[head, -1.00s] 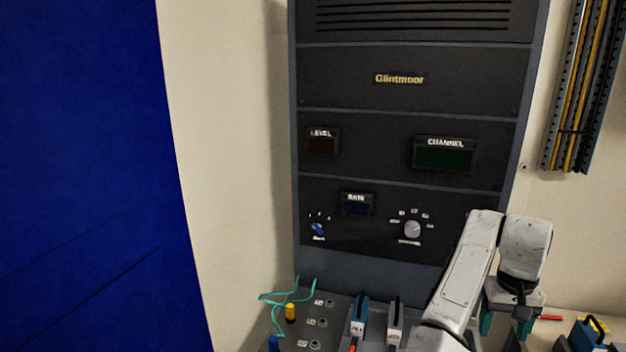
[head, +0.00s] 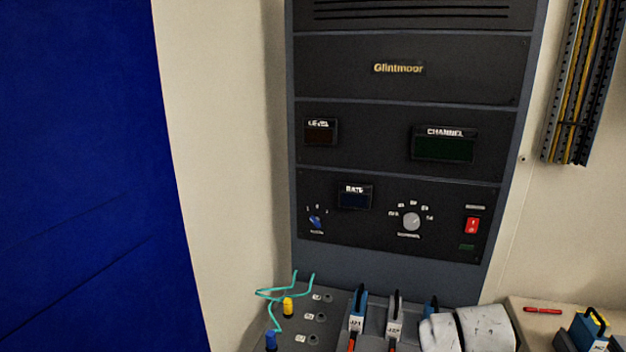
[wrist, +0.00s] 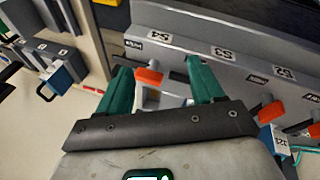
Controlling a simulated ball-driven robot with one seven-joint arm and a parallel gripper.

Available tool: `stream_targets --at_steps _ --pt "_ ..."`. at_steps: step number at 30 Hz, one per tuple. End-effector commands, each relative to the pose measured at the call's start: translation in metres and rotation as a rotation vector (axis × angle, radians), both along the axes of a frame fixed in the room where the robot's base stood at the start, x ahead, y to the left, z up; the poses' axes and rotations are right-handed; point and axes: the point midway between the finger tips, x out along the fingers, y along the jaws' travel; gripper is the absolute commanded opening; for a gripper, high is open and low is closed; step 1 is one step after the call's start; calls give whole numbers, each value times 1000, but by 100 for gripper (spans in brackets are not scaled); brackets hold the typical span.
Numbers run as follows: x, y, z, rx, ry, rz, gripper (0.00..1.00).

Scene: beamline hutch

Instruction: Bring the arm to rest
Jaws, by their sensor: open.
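My gripper (wrist: 158,88) shows in the wrist view with two green fingers spread apart and nothing between them. It is over a grey panel (wrist: 205,32) with slots labelled S4, S3 and S2. An orange-red part (wrist: 149,76) of the panel shows beyond the gap between the fingers; whether a finger touches it I cannot tell. In the head view only white links of my arm show at the bottom right, and my gripper is out of that picture.
A dark rack (head: 395,270) stands ahead with displays, knobs and a red switch (head: 472,225). Blue and grey handled modules (head: 357,310) stand below it. Teal cables (head: 280,293) are at left. A side bench (head: 530,320) carries a red pen-like item (head: 542,310) and a blue-yellow module (head: 590,330).

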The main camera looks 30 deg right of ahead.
Motion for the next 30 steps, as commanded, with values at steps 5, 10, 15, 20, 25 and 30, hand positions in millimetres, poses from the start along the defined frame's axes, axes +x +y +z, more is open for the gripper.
stream_targets --at_steps 5,10,15,20,25,30 --pt "-17 63 -47 28 5 173 67" --pt "-44 135 -85 122 2 325 67" --pt "-78 197 -109 238 4 426 67" --pt "-97 230 -116 305 5 468 67" --pt "-101 236 -117 321 6 476 67" --pt "-100 236 -117 319 5 476 67"
